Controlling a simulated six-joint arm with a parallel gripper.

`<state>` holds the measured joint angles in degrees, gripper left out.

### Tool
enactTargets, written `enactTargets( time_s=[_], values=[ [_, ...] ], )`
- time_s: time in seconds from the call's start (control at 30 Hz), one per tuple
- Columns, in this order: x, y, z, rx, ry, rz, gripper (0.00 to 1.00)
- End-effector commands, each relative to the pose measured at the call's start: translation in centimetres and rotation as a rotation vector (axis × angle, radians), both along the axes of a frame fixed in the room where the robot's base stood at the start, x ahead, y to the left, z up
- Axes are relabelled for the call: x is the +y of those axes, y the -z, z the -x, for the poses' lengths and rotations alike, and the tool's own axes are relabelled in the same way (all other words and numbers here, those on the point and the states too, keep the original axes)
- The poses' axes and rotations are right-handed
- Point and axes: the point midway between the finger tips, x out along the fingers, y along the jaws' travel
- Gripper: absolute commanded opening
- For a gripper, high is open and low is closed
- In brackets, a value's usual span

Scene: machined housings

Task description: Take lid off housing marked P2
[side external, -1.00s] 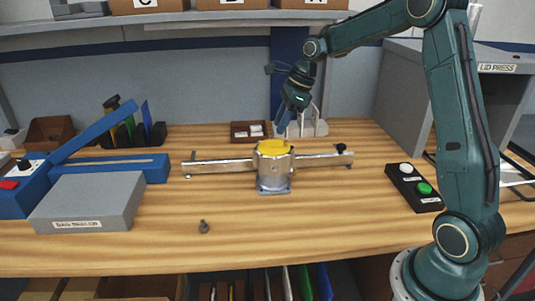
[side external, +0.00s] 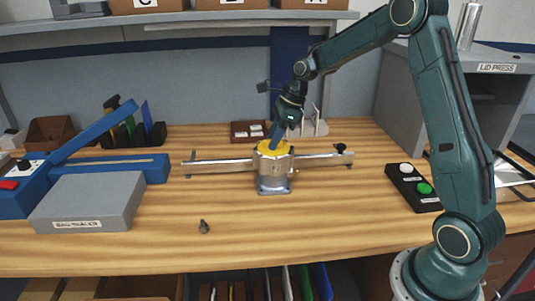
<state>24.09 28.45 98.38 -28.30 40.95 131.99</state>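One metal housing (side external: 273,177) stands upright on the wooden bench, between the bars of a metal clamp (side external: 222,165). A yellow lid (side external: 268,149) sits on top of it. No P2 mark is legible on the housing. My gripper (side external: 278,138) points down at the lid from above and behind, with its blue fingers at or just over the lid's top. Whether the fingers touch the lid, and how far apart they are, is too small to tell.
A lid press (side external: 410,95) stands at the right, with a button box (side external: 414,187) in front. A blue heat sealer (side external: 110,165) and a grey box (side external: 88,202) are at the left. A small dark part (side external: 204,226) lies on clear bench in front.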

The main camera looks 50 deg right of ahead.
Motion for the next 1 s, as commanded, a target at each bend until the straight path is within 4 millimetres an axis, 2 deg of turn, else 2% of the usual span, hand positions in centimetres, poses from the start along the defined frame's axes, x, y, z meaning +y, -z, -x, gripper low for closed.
enactTargets(
  time_s=[0.13, 0.17, 0.33, 0.77, 1.0],
  values=[
    [0.0, 0.0, 0.0, 0.0, 0.0, 0.0, 0.36],
    [0.0, 0.0, 0.0, 0.0, 0.0, 0.0, 0.32],
    [0.0, -0.1, 0.0, 0.0, 0.0, 0.0, 0.0],
    [0.0, -0.4, 0.0, -0.002, -0.001, 0.0, 0.0],
    [0.0, -2.5, 0.0, -0.003, -0.001, 0.001, 0.0]
  ],
)
